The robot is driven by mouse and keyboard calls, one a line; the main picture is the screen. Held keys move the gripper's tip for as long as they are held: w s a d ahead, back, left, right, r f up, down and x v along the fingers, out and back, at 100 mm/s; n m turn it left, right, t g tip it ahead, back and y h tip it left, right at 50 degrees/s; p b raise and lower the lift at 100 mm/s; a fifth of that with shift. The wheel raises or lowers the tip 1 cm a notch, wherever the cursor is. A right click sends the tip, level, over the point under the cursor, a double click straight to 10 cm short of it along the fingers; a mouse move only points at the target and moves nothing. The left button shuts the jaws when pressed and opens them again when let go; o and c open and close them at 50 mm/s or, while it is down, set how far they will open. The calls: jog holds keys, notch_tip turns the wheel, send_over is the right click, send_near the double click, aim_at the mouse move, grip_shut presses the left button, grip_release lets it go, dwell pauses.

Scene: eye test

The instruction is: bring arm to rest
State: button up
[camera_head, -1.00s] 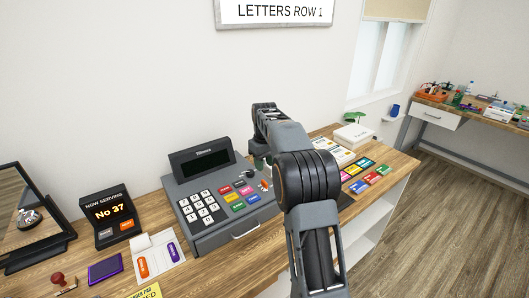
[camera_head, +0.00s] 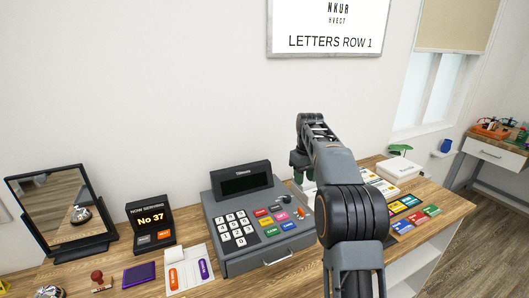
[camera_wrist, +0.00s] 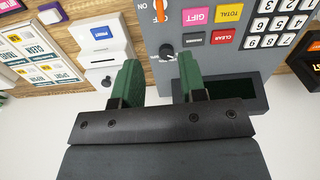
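My arm reaches over the wooden counter in the head view, with my gripper (camera_head: 301,162) hanging down just beyond the right side of the grey cash register (camera_head: 262,218). In the wrist view, my gripper (camera_wrist: 157,78) shows two green fingers spread apart with nothing held between them. The register's coloured keys and a black knob (camera_wrist: 166,52) show beyond the fingertips. I cannot tell exactly how far the tips are from the register.
A white device (camera_wrist: 103,43) with a blue label stands beside the register. Coloured cards (camera_head: 407,200) and a white box (camera_head: 398,167) lie to the right. A number display (camera_head: 151,221) and a mirror (camera_head: 60,210) stand to the left. The wall sign (camera_head: 328,25) hangs above.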

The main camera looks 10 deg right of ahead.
jog(key=shift+m, duration=0.9)
jog(key=f, duration=0.4)
jog(key=shift+s+a+f, duration=0.1)
jog(key=shift+s+f, duration=0.1)
jog(key=shift+s, duration=0.05)
jog(key=s+a+t, duration=0.1)
jog(key=s+a, duration=0.3)
jog(key=s, duration=0.5)
jog(key=s+a+t, duration=0.2)
jog(key=s+a, duration=0.1)
jog(key=s, duration=0.6)
jog(key=s+a+t, duration=0.1)
jog(key=s+a, duration=0.3)
jog(key=s, duration=0.5)
jog(key=shift+a+f+m+t, duration=0.15)
jog(key=shift+a+m+t, duration=0.15)
jog(key=shift+m, duration=0.1)
jog(key=shift+s, duration=0.1)
